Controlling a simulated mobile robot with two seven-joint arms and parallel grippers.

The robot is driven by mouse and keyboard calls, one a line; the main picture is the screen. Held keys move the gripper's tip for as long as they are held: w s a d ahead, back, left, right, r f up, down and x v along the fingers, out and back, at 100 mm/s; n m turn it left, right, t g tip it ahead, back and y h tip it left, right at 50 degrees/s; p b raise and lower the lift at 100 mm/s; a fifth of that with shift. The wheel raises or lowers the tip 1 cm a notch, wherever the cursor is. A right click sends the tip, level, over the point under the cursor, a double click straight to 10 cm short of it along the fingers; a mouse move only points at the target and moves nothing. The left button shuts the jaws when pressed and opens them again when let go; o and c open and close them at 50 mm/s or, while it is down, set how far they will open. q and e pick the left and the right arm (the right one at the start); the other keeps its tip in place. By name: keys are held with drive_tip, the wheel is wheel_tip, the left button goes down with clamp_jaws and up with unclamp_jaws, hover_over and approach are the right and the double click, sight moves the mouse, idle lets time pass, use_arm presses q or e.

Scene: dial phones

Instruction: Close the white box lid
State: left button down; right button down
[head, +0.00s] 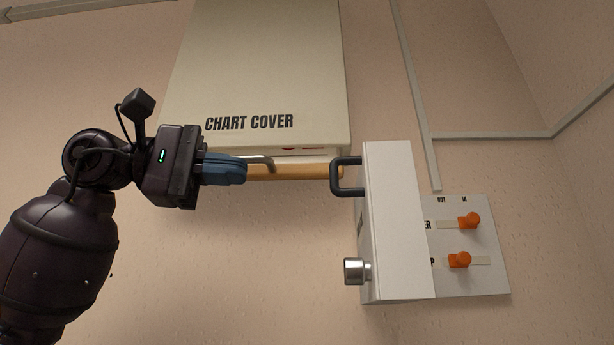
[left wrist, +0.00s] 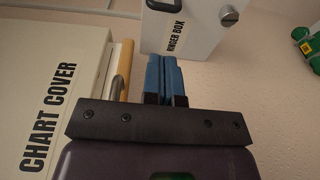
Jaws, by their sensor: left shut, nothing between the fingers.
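The white box lid (head: 395,220) stands out from the wall at the right of the head view, swung open, with orange sliders showing behind it. It has a black handle (head: 337,176) and a silver knob (head: 355,271). In the left wrist view the lid (left wrist: 185,32) shows its outer face, marked RINGER BOX, ahead of the fingers. My left gripper (head: 244,170) is shut and empty, left of the handle and apart from it. Its blue fingers also show in the left wrist view (left wrist: 163,62). My right gripper is not in view.
A cream box marked CHART COVER (head: 260,75) is on the wall above my left gripper. An orange-brown bar (head: 300,172) and a curved metal hook (head: 265,160) are below it, close to the fingers. A green object (left wrist: 309,45) is at the right of the wrist view.

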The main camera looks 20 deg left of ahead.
use_arm(q)
drive_tip(key=p+x, duration=0.1)
drive_tip(key=x, duration=0.9)
drive_tip(key=shift+p, duration=0.4)
drive_tip(key=shift+d, duration=0.15)
